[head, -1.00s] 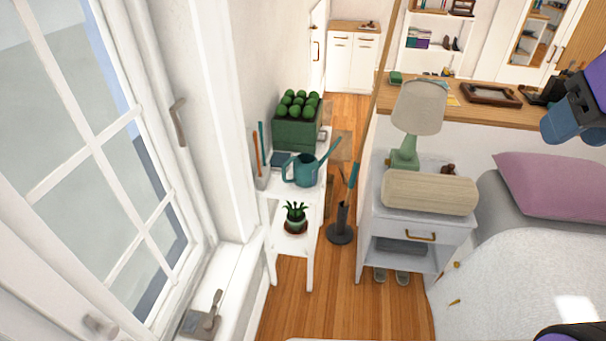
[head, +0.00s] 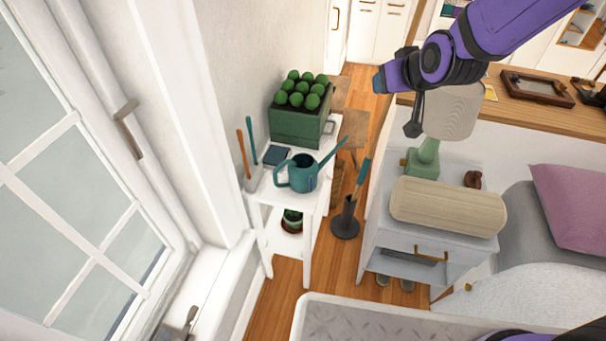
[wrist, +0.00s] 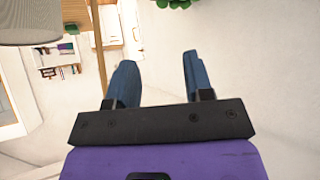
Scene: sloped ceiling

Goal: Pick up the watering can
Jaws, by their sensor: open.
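The teal watering can (head: 302,175) stands upright on the top of a narrow white shelf stand (head: 270,186), with its spout pointing up to the right and its handle on the left. My gripper is at the end of the purple arm, above and to the right of the can and well apart from it. In the wrist view, my gripper (wrist: 157,78) is open, with two blue fingers spread and nothing between them. The watering can does not show in the wrist view.
A green planter (head: 297,127) stands behind the can, and a pot with tools (head: 252,178) is to its left. A lamp (head: 424,160) and beige bolster (head: 447,206) are on the white nightstand to the right. The window (head: 85,130) is at left.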

